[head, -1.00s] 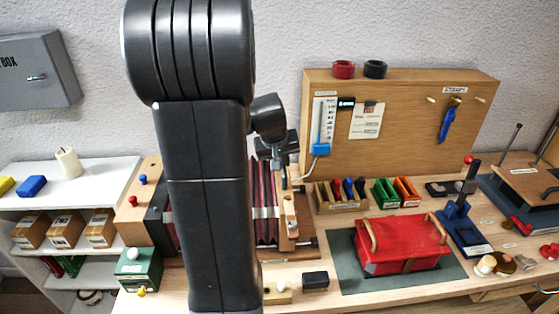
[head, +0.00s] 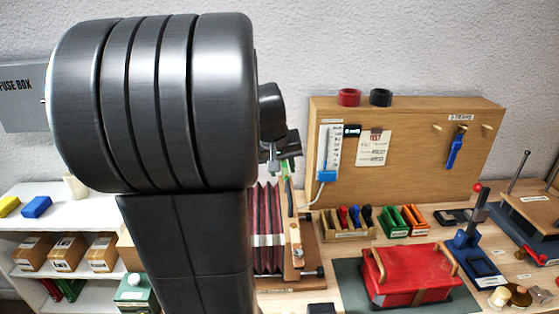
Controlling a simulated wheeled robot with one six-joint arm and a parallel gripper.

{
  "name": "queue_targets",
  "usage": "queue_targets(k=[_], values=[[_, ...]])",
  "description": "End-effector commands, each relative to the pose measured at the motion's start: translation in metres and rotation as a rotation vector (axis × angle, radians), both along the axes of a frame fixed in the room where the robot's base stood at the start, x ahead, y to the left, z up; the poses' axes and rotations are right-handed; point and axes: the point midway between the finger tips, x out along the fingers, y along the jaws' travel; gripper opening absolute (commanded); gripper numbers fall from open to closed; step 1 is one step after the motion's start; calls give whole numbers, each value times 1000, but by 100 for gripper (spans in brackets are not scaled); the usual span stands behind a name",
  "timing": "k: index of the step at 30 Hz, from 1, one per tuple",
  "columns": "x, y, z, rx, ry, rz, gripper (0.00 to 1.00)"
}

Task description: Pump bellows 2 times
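The bellows (head: 267,229) stand on the bench, with dark red pleats and a pale band across them. A wooden end board with a handle (head: 292,228) is at their right side. My arm covers the left part of the bellows. My gripper (head: 285,164) is small in view, just above the top right of the bellows near the end board. Its fingers are partly hidden behind my wrist, and I cannot tell whether they touch the handle or are open.
A red toolbox with wooden handles (head: 408,275) sits on a dark mat right of the bellows. Behind it are a wooden pegboard (head: 410,150) and small bins (head: 347,224). A blue lever press (head: 468,240) stands farther right. A white shelf (head: 85,215) is at left.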

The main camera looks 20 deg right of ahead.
Motion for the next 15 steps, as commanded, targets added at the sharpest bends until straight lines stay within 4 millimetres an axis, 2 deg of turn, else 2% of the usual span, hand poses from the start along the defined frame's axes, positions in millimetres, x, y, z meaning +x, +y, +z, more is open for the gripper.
queue_targets(k=[3, 6, 15], values=[[-6, 5, 18, -1, -4, 1, 35], [-10, 7, 27, 0, -1, 0, 35], [-13, 9, 34, 0, 1, 0, 35]])
